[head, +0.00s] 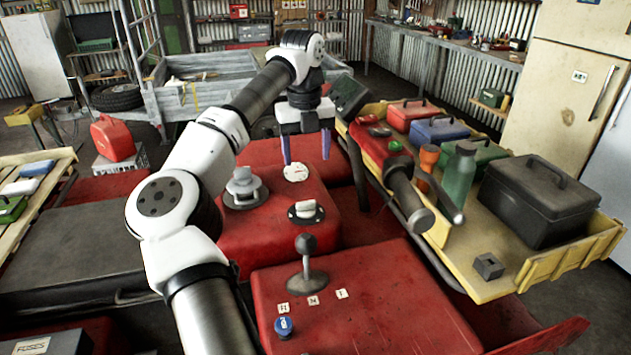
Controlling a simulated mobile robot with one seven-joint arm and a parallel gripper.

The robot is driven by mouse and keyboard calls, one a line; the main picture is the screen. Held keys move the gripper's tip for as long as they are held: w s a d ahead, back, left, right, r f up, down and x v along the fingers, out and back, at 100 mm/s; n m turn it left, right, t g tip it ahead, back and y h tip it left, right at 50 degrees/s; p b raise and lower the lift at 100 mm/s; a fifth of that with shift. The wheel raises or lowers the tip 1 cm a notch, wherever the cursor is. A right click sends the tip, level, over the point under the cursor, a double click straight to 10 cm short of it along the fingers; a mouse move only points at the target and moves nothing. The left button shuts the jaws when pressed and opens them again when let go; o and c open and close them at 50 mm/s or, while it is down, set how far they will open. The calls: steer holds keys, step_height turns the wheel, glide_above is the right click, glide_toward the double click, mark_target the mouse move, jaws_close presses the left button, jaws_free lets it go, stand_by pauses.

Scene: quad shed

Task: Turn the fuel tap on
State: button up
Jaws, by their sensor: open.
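My gripper (306,155) is open and empty, with its two purple fingers pointing down above the red quad body (265,240). A white pointed knob on a black round plate (305,210) sits on the red body, nearer the camera than my gripper; it looks like the fuel tap, but its markings are too small to read. A grey cap on a dark ring (243,186) sits to its left. A small white dial (296,172) lies behind the knob, below my gripper. My gripper appears apart from all of these.
A black-knobbed gear lever (306,260) with R, N and 1 labels and a blue knob (284,327) are nearer the camera. The handlebar grip (410,198) stands right of the knob. A yellow tray (560,270) holds a black box (540,200), toolboxes and a green bottle (460,175).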

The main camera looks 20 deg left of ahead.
mark_target(306, 202)
steer(key=f+p, duration=0.1)
steer(key=f, duration=0.3)
steer(key=f+p, duration=0.1)
steer(key=f, duration=0.4)
steer(key=f+p, duration=0.1)
steer(key=f, duration=0.3)
steer(key=shift+w+a+f, duration=0.25)
steer(key=shift+a, duration=0.05)
steer(key=c, duration=1)
